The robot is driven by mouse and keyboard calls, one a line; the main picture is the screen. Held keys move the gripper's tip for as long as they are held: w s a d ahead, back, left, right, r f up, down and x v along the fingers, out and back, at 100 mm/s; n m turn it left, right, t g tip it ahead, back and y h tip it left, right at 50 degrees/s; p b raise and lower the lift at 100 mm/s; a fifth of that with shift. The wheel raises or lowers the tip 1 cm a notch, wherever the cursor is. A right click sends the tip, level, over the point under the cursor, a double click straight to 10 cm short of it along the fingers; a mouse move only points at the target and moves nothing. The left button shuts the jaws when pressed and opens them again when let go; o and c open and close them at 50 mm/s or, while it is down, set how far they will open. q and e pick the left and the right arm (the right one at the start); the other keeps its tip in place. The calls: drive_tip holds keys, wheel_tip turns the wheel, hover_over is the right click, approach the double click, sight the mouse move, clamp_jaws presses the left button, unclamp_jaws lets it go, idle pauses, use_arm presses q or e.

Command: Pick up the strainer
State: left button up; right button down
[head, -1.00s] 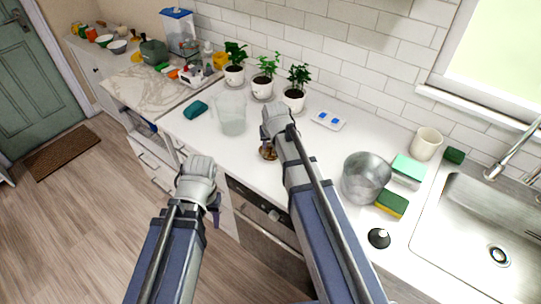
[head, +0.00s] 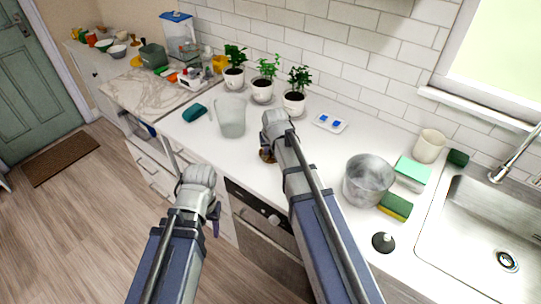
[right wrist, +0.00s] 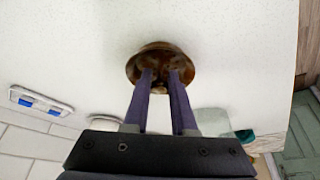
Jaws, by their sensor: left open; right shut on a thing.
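The strainer, a small brown, shiny round thing (head: 266,156), sits at the front part of the white counter, mostly hidden behind my right arm in the head view. In the right wrist view the strainer (right wrist: 160,52) shows as a dark brown bowl shape on the counter. My right gripper (right wrist: 161,80) has both fingers in it, shut on it; I cannot tell whether it is clear of the counter. In the head view my right gripper (head: 270,146) is largely covered by its own wrist. My left gripper (head: 202,190) is open in front of the counter, its fingers mostly hidden.
A clear pitcher (head: 231,118) and a teal cloth (head: 194,112) stand left of the strainer. Potted plants (head: 294,100) and a small white tray (head: 330,123) are behind. A metal pot (head: 367,181), sponges (head: 396,206) and the sink (head: 480,235) are to the right.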

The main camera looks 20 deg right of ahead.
sight(271, 150)
use_arm(q)
drive_tip(key=shift+r, duration=0.1)
idle(0.3)
wheel_tip(271, 150, up, 10)
drive_tip(key=p, duration=1)
use_arm(e)
wheel_tip(271, 150, up, 10)
drive_tip(key=shift+r, duration=0.1)
use_arm(q)
wheel_tip(271, 150, down, 4)
drive_tip(key=b, duration=0.4)
use_arm(e)
wheel_tip(271, 150, down, 4)
drive_tip(key=shift+f, duration=0.1)
use_arm(q)
drive_tip(key=shift+r, duration=0.1)
drive_tip(key=shift+c, duration=0.2)
